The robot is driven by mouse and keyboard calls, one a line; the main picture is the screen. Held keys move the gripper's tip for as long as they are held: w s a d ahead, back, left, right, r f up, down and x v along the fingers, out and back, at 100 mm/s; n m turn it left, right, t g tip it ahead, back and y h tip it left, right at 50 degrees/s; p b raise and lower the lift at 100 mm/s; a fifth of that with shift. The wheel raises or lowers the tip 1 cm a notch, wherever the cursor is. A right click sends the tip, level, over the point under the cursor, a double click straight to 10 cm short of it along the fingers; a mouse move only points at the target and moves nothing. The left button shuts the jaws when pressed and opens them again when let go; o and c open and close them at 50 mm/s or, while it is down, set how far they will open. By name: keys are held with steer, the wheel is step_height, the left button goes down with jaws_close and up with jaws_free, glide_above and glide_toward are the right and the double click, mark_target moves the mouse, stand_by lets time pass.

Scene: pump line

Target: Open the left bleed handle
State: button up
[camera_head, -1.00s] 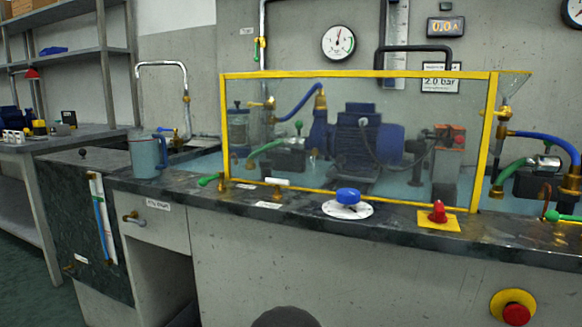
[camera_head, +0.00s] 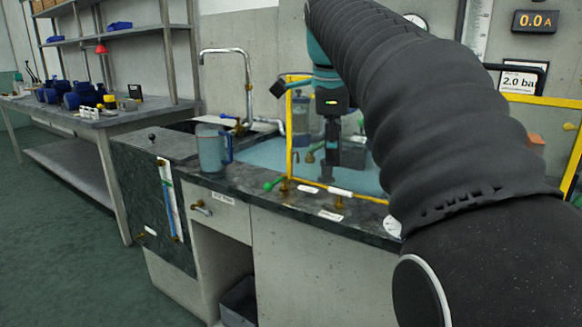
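A small green handle (camera_head: 273,184) sits at the counter's front edge, just left of the guard's front left corner. I take it to be the left bleed handle; it lies roughly level, pointing left, beside a brass fitting. My gripper (camera_head: 330,168) hangs down from the teal wrist, to the right of the handle in the picture and apart from it. It overlaps the guard's left part, and I cannot tell its depth there. Its fingers are dark and seen small, so their opening is unclear. My black sleeved arm hides most of the pump and the guard's middle.
A yellow-edged guard (camera_head: 291,130) stands on the dark counter (camera_head: 240,188). A grey-blue jug (camera_head: 211,150) stands left of the handle, near the sink tap (camera_head: 247,85). A bench with blue parts (camera_head: 90,118) stands at the far left. Open floor lies at lower left.

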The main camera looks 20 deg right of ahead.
mark_target(341, 192)
step_height(341, 192, up, 4)
steer(key=w+d+m+p, duration=0.1)
steer(key=w+d+m, duration=0.1)
steer(key=m, duration=0.2)
steer(key=shift+g, duration=0.3)
steer(key=f+b, duration=0.1)
steer(key=f, duration=0.3)
steer(key=w+d+f+b, duration=0.1)
steer(key=f, duration=0.4)
steer(key=d+f+b, duration=0.1)
steer(key=f, duration=0.3)
steer(key=shift+w+d+f, duration=0.15)
steer(key=shift+w+f, duration=0.05)
steer(key=shift+f, duration=0.1)
jaws_close()
